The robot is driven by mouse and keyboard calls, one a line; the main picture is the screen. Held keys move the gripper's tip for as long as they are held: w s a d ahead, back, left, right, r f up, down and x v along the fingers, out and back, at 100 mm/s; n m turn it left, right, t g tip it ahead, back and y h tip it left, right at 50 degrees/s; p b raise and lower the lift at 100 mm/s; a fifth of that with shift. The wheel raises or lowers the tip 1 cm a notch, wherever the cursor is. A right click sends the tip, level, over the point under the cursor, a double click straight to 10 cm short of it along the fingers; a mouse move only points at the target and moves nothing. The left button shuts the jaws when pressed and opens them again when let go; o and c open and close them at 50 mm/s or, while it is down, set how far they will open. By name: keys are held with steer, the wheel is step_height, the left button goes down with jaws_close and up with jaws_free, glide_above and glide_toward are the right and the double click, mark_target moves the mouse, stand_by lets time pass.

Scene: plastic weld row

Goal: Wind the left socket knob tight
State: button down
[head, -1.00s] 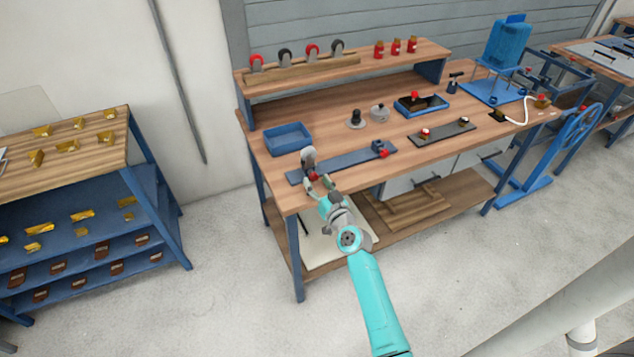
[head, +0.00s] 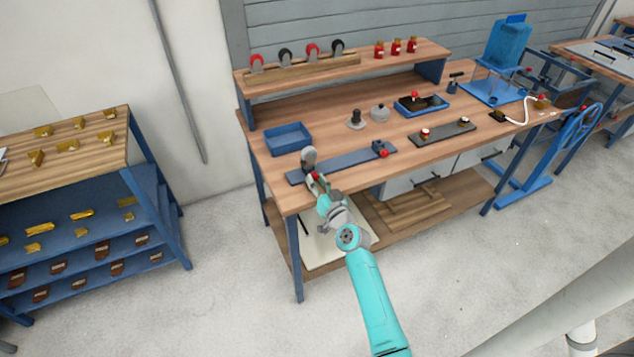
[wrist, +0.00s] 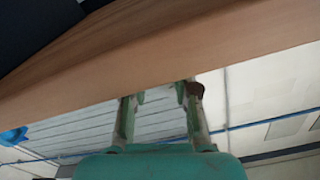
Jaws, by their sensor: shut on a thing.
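A long blue-grey bar (head: 350,164) lies along the bench's front left edge. An upright grey disc (head: 308,156) stands at its left end, with the small red left socket knob (head: 315,175) just in front. A second red knob sits on a blue block (head: 380,148) at the bar's right end. My gripper (head: 317,182) is at the left knob from the front and is shut on it, hiding most of it. In the wrist view, my gripper's two fingers (wrist: 160,95) stand some way apart below the wooden bench edge; the knob cannot be made out there.
A blue tray (head: 288,138) stands behind the bar. A dark plate with knobs (head: 441,132) lies to the right. Grey round parts (head: 379,112) stand farther back. The bench's front edge (wrist: 240,50) is close to my gripper. The floor in front is clear.

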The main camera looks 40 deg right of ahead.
steer(key=shift+m, duration=0.8)
steer(key=c, duration=0.9)
jaws_free()
steer(key=shift+o, duration=0.2)
steer(key=shift+r, duration=0.1)
step_height(320, 180, up, 10)
